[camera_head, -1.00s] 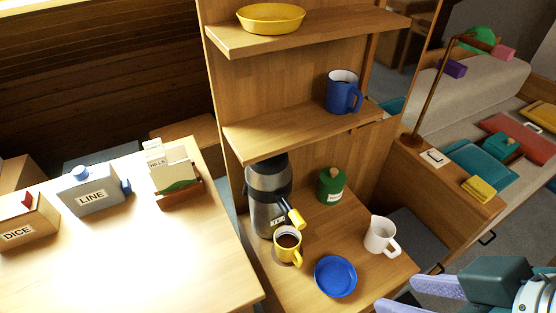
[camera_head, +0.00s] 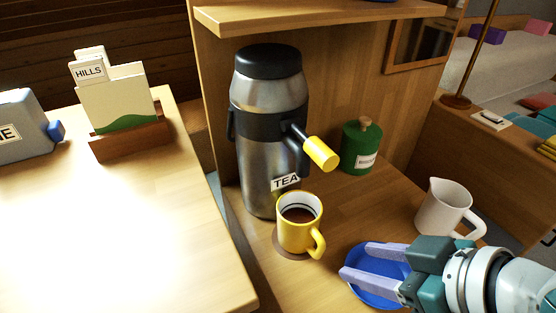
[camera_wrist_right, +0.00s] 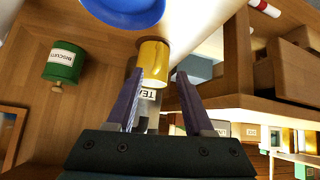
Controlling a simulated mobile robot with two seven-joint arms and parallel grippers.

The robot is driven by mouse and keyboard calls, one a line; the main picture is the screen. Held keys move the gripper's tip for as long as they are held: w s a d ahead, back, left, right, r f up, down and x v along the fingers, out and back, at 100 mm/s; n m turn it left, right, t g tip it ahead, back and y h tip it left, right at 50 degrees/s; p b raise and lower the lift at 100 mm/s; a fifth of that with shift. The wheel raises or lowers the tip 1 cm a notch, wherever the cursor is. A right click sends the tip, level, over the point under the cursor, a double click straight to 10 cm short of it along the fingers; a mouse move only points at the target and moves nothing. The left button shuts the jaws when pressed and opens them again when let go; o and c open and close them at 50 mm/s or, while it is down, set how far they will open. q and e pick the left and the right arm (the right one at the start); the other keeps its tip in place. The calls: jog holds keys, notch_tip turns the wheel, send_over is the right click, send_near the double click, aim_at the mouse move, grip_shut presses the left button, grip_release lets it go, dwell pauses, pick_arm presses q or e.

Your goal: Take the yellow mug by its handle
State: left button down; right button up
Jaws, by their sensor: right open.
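The yellow mug (camera_head: 293,237) stands upright on a round brown coaster (camera_head: 283,254) in front of the flask. It holds dark brown liquid, and its handle (camera_head: 318,243) faces right and towards the camera. My right gripper (camera_head: 358,262) is open and empty, to the right of the mug, apart from the handle, with its fingers over the blue dish in the picture. In the right wrist view the mug (camera_wrist_right: 153,58) shows beyond the open fingers (camera_wrist_right: 163,76); its handle is not clear there. My left gripper is not in view.
A steel flask (camera_head: 260,185) labelled TEA, with a yellow lever (camera_head: 320,153), stands close behind the mug. A blue dish (camera_head: 362,290) lies under my fingers. A white jug (camera_head: 442,208) and a green canister (camera_head: 361,150) stand to the right. A shelf (camera_head: 320,18) hangs above.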

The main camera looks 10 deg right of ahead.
aim_at(304, 231)
jog(key=b+x, duration=0.4)
jog(key=x, duration=0.4)
jog(key=shift+w, duration=0.25)
jog(key=shift+w+a+f, duration=0.25)
jog(key=shift+w, duration=0.1)
grip_shut()
jog(key=shift+r, duration=0.1)
dwell(0.7)
